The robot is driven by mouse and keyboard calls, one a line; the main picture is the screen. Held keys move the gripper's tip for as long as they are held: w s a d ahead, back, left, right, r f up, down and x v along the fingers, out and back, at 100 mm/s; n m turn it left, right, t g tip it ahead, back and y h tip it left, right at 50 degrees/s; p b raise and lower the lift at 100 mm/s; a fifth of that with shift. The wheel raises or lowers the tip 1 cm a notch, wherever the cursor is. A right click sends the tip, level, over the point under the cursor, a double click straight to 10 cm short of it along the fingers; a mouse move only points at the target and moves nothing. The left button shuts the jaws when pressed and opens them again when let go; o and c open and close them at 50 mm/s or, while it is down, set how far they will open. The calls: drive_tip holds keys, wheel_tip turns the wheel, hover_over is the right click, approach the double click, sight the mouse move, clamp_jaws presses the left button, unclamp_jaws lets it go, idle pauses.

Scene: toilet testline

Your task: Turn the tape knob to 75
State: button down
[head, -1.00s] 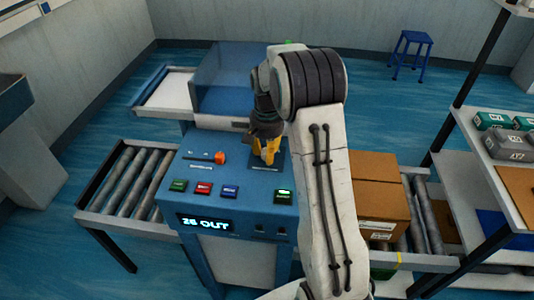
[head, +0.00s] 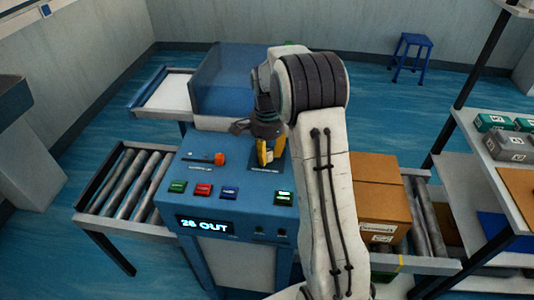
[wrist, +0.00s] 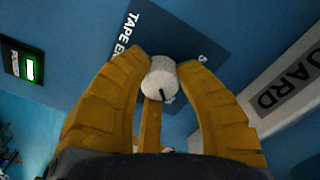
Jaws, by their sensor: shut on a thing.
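The tape knob (wrist: 160,79) is a pale round knob with a dark pointer line. It sits on a dark label plate (wrist: 160,28) marked "TAPE", the rest partly hidden. My gripper (wrist: 163,80) has its yellow fingers closed around the knob in the wrist view. In the head view my gripper (head: 265,152) points down at the blue machine panel (head: 215,175) and hides the knob. The display (head: 205,226) on the machine's front seems to read "28 OUT".
An orange-handled slider (head: 219,159) and green, red and blue buttons (head: 203,190) lie left of my gripper. A roller conveyor (head: 125,183) is at left; a cardboard box (head: 380,205) stands at right.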

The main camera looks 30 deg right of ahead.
sight(267, 152)
drive_tip(key=shift+s+f, duration=0.15)
drive_tip(key=c, duration=0.8)
unclamp_jaws()
drive_tip(key=shift+c, duration=0.2)
drive_tip(key=shift+r, duration=0.2)
wheel_tip(267, 152, up, 12)
drive_tip(key=shift+f, duration=0.1)
idle(0.4)
